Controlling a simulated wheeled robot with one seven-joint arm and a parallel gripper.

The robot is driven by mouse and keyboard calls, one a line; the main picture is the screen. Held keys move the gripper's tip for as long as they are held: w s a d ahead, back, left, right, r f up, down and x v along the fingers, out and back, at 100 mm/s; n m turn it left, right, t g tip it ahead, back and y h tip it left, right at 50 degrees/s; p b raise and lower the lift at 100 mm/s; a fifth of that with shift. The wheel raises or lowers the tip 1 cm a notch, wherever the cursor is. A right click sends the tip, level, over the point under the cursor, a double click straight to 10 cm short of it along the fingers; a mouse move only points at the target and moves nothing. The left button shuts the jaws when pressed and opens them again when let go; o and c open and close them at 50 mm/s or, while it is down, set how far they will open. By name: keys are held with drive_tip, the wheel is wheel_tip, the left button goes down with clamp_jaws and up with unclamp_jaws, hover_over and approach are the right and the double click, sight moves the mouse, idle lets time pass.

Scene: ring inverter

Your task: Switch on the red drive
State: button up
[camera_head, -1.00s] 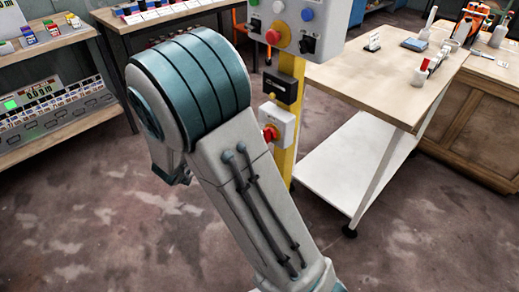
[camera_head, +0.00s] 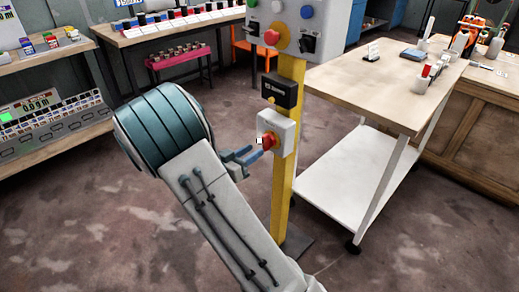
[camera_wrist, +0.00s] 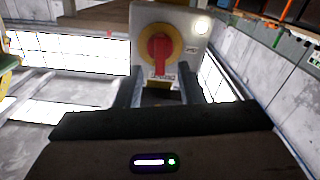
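The red rotary switch (camera_head: 267,142) sits on a light box (camera_head: 284,131) on the yellow post (camera_head: 281,190). In the wrist view, the red handle (camera_wrist: 161,55) stands upright on a yellow disc, above a small label whose text I cannot read. My gripper (camera_head: 250,156) is just left of and slightly below the switch in the head view, pointing toward it. In the wrist view, my gripper (camera_wrist: 159,92) has its two dark fingers apart, below and either side of the handle. Nothing is seen between them, and they appear short of the handle.
Above on the post are a black box (camera_head: 279,90) and a control panel (camera_head: 300,22) with a red mushroom button, coloured buttons and black knobs. A wooden table (camera_head: 385,85) with a white lower shelf stands close on the right.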

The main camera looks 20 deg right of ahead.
sight(263, 144)
drive_tip(key=shift+x, duration=2.1)
